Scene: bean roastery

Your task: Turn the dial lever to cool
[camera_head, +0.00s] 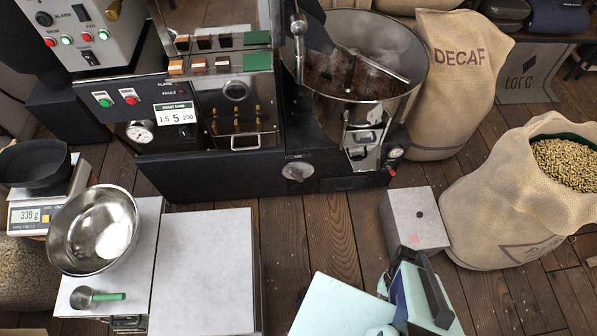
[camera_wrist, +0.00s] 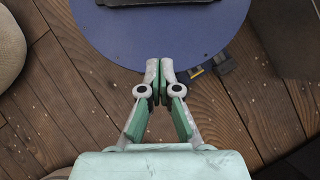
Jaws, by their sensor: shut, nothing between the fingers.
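A round grey dial with a lever-like handle (camera_head: 297,171) sits low on the dark front of the roaster (camera_head: 215,170), beneath a small label too small to read. I take it to be the dial lever; its setting is not readable. My gripper (camera_wrist: 160,70) shows in the wrist view, with its fingertips together and nothing between them. It is above a blue round surface and the wooden floor. The dial does not show in the wrist view. In the head view, pale green parts of my arm are at the bottom right, and the fingers cannot be made out, so gripper and dial look apart.
A grey box (camera_head: 416,222) stands right of the dial, near my arm. A bean sack (camera_head: 500,200) and a DECAF sack (camera_head: 455,75) are at the right. Wooden floor lies clear before the dial.

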